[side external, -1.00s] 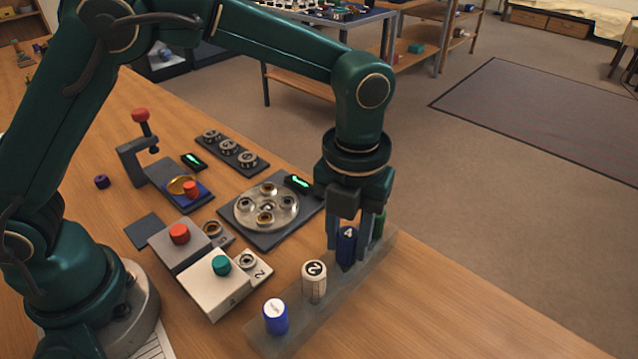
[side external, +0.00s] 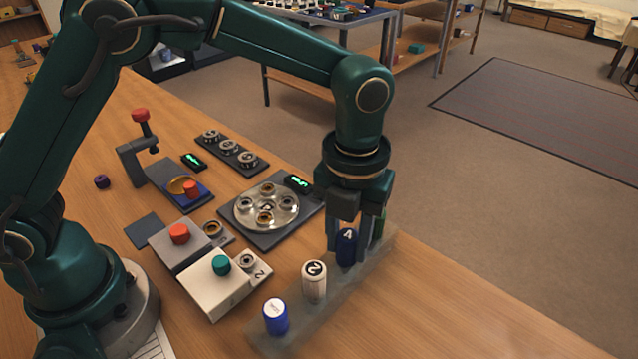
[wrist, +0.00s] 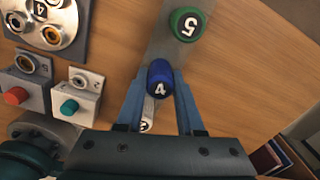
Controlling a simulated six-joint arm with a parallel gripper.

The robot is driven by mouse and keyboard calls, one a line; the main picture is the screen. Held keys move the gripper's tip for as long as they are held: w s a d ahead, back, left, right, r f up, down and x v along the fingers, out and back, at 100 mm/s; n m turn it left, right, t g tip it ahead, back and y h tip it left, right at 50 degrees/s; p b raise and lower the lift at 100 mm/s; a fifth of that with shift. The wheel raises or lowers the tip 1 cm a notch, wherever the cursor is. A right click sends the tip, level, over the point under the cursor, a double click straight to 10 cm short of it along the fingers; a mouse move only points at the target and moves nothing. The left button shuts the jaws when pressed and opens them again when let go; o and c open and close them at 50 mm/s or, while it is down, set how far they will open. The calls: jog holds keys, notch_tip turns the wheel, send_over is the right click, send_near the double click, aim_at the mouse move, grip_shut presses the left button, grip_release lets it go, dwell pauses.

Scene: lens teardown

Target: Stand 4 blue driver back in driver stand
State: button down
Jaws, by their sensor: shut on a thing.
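The blue driver marked 4 (side external: 346,246) stands upright at the driver stand (side external: 378,258), between the white driver marked 2 and the green driver. My gripper (side external: 343,238) points down with its fingers shut on the blue driver. In the wrist view the blue driver (wrist: 160,80) shows its 4 between my two fingertips (wrist: 158,84), over the grey strip of the stand (wrist: 170,42). Its lower end is hidden, so I cannot tell how deep it sits in its hole.
The white driver 2 (side external: 314,281) and a blue-and-white driver (side external: 275,316) stand nearer in the row. The green driver 5 (wrist: 187,23) stands beyond. A round lens plate (side external: 266,206) and button boxes (side external: 215,282) lie to the left. Bare table lies right of the stand.

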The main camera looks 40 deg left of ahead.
jog(key=shift+f, duration=0.25)
jog(key=shift+c, duration=2.3)
grip_release()
jog(key=shift+o, duration=0.3)
jog(key=o, duration=0.4)
jog(key=shift+r, duration=3.55)
